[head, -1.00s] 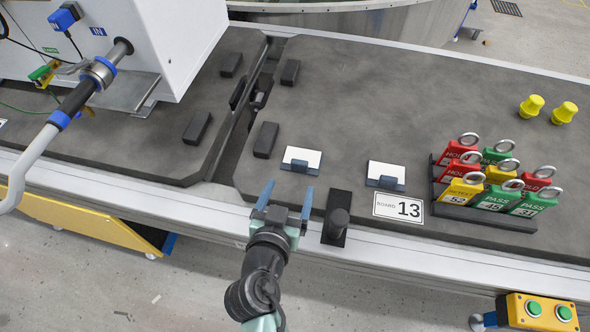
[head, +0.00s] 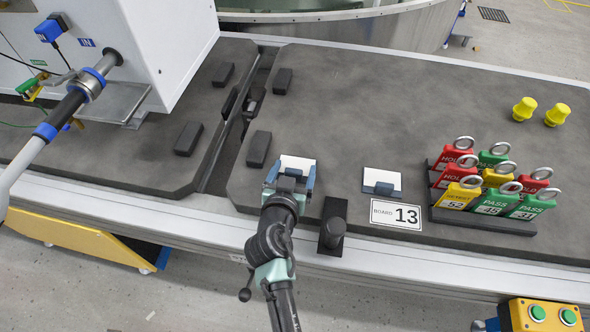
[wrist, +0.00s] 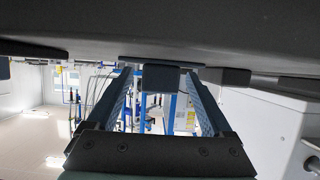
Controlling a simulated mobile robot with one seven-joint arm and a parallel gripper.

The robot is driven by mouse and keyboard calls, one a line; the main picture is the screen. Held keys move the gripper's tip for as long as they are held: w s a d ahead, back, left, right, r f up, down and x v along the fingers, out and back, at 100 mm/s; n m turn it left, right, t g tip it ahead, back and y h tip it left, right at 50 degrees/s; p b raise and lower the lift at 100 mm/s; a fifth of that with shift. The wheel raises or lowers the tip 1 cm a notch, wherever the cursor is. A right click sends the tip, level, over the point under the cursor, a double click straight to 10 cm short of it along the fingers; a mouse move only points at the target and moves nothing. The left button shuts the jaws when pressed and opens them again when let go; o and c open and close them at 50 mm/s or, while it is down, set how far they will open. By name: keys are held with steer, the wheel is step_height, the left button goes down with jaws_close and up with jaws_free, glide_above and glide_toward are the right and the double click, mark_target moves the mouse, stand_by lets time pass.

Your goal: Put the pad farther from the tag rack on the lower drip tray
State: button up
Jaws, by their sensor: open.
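Two white pads with blue-grey grip blocks lie on the dark board in the head view. The left pad (head: 298,162) is farther from the tag rack (head: 484,222); the right pad (head: 382,180) is nearer to it. My gripper (head: 290,180) is open at the front edge of the left pad, with one finger on each side of its block. In the wrist view the block (wrist: 160,78) shows between my fingers (wrist: 160,92), with gaps on both sides. A metal drip tray (head: 112,103) juts out below the pipe on the white cabinet; whether it is the lower one cannot be told.
A black post (head: 333,228) stands right of my gripper by the board sign (head: 396,214). Several black blocks (head: 258,149) flank the gap between the boards. Two yellow knobs (head: 525,108) stand at the back right. The board's middle is clear.

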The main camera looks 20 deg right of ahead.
jaws_close()
stand_by(0.3)
steer(key=shift+r, duration=0.1)
